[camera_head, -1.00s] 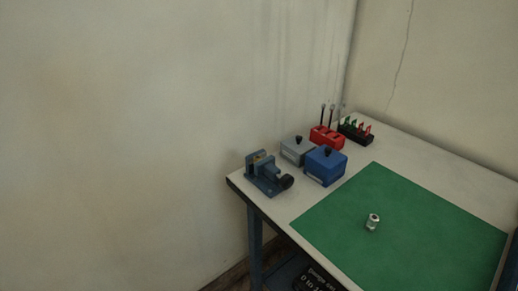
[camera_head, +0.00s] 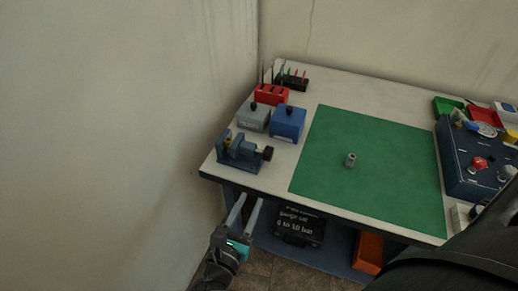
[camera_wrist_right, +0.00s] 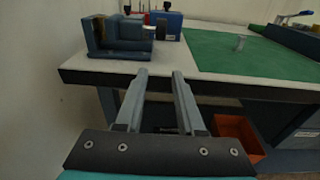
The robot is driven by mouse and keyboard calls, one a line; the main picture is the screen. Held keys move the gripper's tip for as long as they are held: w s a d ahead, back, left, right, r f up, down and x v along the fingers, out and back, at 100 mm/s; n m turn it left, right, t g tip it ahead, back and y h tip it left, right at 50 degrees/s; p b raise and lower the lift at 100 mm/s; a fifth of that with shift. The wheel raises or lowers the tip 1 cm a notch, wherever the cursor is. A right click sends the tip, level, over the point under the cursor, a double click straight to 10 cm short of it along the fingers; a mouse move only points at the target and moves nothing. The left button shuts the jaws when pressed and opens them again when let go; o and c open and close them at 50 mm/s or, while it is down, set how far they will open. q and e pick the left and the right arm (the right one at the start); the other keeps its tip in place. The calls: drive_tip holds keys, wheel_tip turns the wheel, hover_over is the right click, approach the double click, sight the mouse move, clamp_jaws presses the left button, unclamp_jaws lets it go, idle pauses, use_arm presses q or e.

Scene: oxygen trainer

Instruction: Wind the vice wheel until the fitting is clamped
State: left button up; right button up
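The blue vice (camera_head: 236,152) stands at the bench's left front corner, with its black wheel (camera_head: 267,153) on its right side. Small brass-coloured parts show at the vice, but I cannot tell whether one is a fitting between the jaws. A small silver fitting (camera_head: 350,160) stands on the green mat. My right gripper (camera_head: 251,198) is open and empty, in front of the bench edge and below the vice, apart from the wheel. In the right wrist view its fingers (camera_wrist_right: 160,75) are spread, with the vice (camera_wrist_right: 118,38) beyond, up and left. My left gripper is not in view.
Grey (camera_head: 253,116) and blue (camera_head: 287,122) boxes stand behind the vice, with a red holder (camera_head: 271,94) beyond. A blue control panel (camera_head: 462,160) is at right. A black case (camera_head: 300,227) and orange bin (camera_head: 368,252) are under the bench. A wall borders the left.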

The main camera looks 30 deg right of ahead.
sight(266, 158)
drive_tip(key=shift+h, duration=0.6)
drive_tip(key=r+x, duration=0.1)
drive_tip(key=x, duration=0.4)
drive_tip(key=r+x, duration=0.1)
drive_tip(key=x, duration=0.4)
drive_tip(key=r+x, duration=0.1)
drive_tip(key=x, duration=0.4)
drive_tip(key=shift+w+a+b, duration=0.15)
drive_tip(key=shift+a+b, duration=0.05)
drive_tip(key=shift+b, duration=0.15)
clamp_jaws()
